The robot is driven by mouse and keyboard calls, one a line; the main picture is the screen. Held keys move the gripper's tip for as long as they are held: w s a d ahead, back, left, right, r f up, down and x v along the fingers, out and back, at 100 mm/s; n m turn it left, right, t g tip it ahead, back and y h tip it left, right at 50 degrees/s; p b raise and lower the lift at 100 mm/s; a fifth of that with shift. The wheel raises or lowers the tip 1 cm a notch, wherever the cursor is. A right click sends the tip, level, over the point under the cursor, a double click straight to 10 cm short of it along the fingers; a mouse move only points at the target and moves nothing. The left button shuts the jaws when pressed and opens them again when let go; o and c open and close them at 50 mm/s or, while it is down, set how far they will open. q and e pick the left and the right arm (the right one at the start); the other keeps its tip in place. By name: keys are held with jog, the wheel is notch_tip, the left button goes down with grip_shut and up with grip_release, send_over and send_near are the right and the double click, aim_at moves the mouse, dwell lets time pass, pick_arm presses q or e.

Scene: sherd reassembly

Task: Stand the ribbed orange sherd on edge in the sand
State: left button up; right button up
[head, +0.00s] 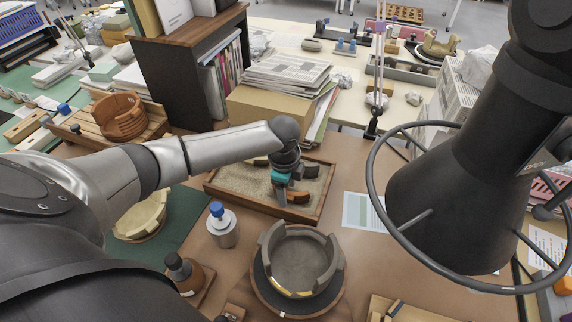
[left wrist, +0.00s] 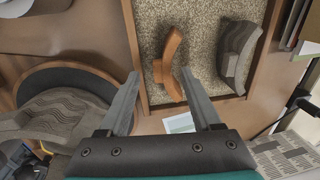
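The orange sherd (head: 298,197) is in the sand tray (head: 320,208), near its front right corner. In the left wrist view the orange sherd (left wrist: 171,64) is a narrow curved piece on the sand. I cannot tell if it lies flat or stands on edge. My left gripper (head: 281,200) is over the tray, beside the sherd. Its two fingers (left wrist: 160,74) are spread apart. The sherd's near end shows in the gap between them, close to the right finger; contact cannot be told. A grey ribbed sherd (left wrist: 238,55) lies to the right of it. My right gripper does not show.
A grey broken pot (head: 300,262) stands on a round base in front of the tray. A box with papers (head: 270,110) is behind the tray. A white sheet (head: 362,211) lies to its right.

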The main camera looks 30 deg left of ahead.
pick_arm(q)
notch_tip(320, 180, up, 13)
jog(key=s+p, duration=0.1)
jog(key=p, duration=0.1)
jog(key=shift+f+p, duration=0.15)
jog(key=shift+p, duration=0.25)
jog(key=shift+s+d, duration=0.1)
